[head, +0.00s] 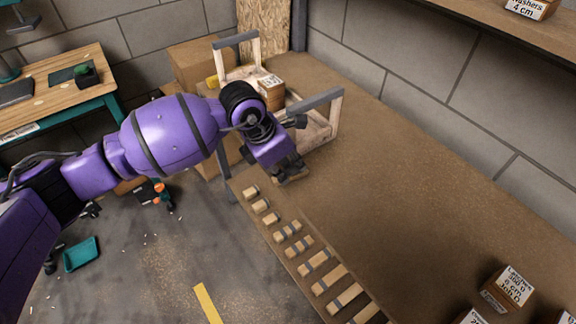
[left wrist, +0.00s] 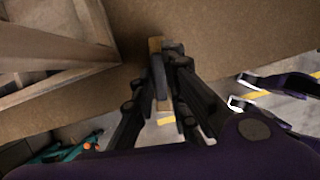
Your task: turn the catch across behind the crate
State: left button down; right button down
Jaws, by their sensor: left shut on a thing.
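My left gripper (head: 290,174) is low over the near left edge of the brown bench top. It is shut on a small wooden piece (head: 293,179). In the left wrist view the piece (left wrist: 156,46) shows as a tan block with a grey strip, between the fingers (left wrist: 160,85) of my gripper. It looks like the wooden pieces in the row along the edge; I cannot tell whether it is loose or fixed. A pale wooden frame with grey top bars (head: 318,100), perhaps the crate, stands just behind the gripper.
Several wooden pieces with grey bands (head: 315,262) line the bench's front edge. Labelled boxes (head: 508,288) stand at lower right. The middle of the bench top (head: 400,190) is clear.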

pick_arm(q)
jog(key=shift+w+r, duration=0.15)
dwell(0.5)
jog(key=c, duration=2.1)
grip_release()
jog(key=o, duration=0.3)
jog(key=v, duration=1.2)
jog(key=shift+a, duration=0.1)
